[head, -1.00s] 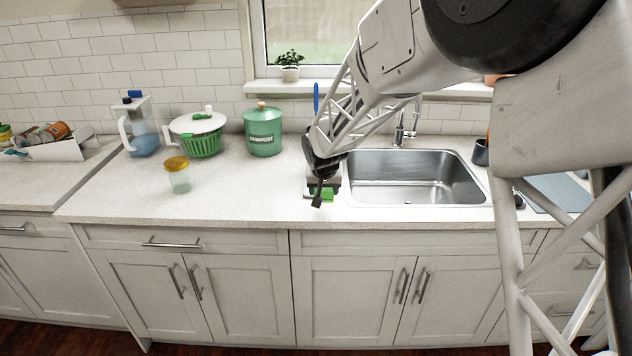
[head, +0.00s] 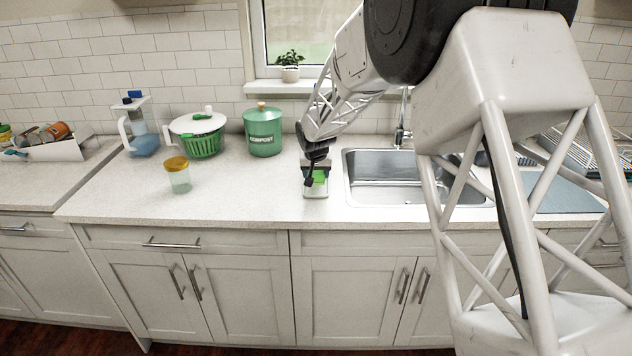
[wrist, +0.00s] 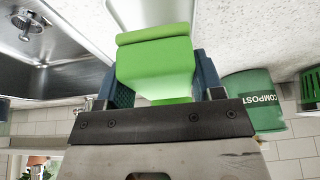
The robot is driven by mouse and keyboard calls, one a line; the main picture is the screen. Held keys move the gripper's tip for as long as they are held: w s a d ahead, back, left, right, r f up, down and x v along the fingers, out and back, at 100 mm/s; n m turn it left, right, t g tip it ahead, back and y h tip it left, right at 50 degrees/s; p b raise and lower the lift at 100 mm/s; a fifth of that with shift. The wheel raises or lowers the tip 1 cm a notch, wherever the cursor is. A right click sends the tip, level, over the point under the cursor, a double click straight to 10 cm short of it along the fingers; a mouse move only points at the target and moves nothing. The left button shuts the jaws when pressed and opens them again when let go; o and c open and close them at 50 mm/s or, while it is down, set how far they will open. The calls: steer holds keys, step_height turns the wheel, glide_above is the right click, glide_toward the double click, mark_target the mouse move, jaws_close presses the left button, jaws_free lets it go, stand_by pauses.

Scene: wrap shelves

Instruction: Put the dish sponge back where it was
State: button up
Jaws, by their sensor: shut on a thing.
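The dish sponge is a bright green block (wrist: 155,65). In the wrist view it sits between the two blue fingers of my gripper (wrist: 162,78), which is shut on it. In the head view my gripper (head: 316,165) is low over the counter, just left of the sink, with the green sponge (head: 320,176) partly hidden under it. A pale, box-like shape (head: 315,191) shows directly below the sponge on the counter. I cannot tell what it is or whether the sponge touches it.
The steel sink (head: 375,190) is close on the right. The green compost canister (head: 263,130) stands behind and left, beside the salad spinner (head: 200,140). The counter between jar and gripper is clear.

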stand_by(0.3)
steer(key=shift+f, duration=1.75)
steer(key=shift+f, duration=0.1)
steer(key=o, duration=0.9)
steer(key=shift+f, duration=0.1)
steer(key=v, duration=1.2)
steer(key=shift+r, duration=0.25)
